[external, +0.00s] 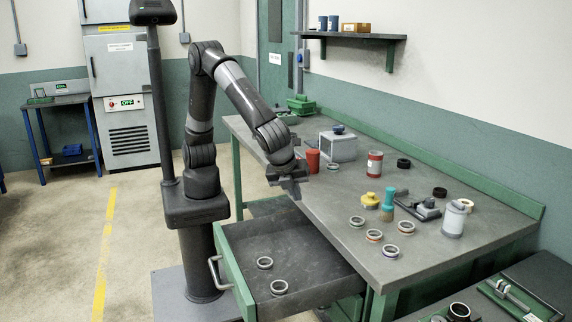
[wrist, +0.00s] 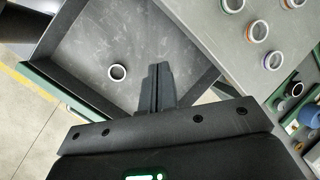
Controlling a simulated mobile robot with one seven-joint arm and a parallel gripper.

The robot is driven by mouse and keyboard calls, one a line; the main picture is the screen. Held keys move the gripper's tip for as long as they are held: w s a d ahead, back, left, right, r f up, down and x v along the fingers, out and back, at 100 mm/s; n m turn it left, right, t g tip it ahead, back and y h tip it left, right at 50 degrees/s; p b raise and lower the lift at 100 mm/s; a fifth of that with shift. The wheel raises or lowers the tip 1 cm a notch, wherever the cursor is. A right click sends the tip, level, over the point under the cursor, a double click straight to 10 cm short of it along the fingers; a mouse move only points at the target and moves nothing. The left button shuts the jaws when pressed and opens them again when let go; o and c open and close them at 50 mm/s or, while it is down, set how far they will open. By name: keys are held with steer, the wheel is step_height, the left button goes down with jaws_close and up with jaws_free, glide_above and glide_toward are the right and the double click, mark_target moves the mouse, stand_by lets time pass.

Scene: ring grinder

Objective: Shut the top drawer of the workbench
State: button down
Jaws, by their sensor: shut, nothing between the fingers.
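The workbench (external: 335,195) has a grey top and a green frame. Its top drawer (external: 240,244) is pulled out toward the lower left, with a green front and a metal handle (external: 213,272). Two rings lie inside the drawer, an upper one (external: 264,262) and a lower one (external: 279,287). My gripper (external: 292,188) is above the drawer's inner end, near the bench's front edge, apart from the handle. In the wrist view, my gripper (wrist: 157,82) is shut and empty over the open drawer (wrist: 85,60), with one ring (wrist: 117,72) visible; the handle does not show there.
Several rings, a red cup (external: 312,161), a teal-topped tool (external: 388,203), a canister (external: 453,219) and a grey box (external: 338,147) stand on the bench. A lower bench (external: 408,313) is at the front right. The floor (external: 140,235) left of my base is clear.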

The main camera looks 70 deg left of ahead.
steer(key=s+d+f+m+t+h, duration=0.1)
steer(key=s+d+f+m+t, duration=0.25)
steer(key=s, duration=0.85)
steer(key=s+d+f+m, duration=0.35)
steer(key=s+f, duration=0.35)
steer(key=s, duration=0.4)
steer(key=s+d+f+m+t+h, duration=0.1)
steer(key=s+d+f+m, duration=0.3)
steer(key=s, duration=0.8)
glide_toward(239, 302)
step_height(239, 302, down, 4)
steer(key=shift+m, duration=0.3)
steer(key=shift+w+d, duration=0.15)
steer(key=shift+w, duration=1.9)
steer(key=shift+w, duration=0.1)
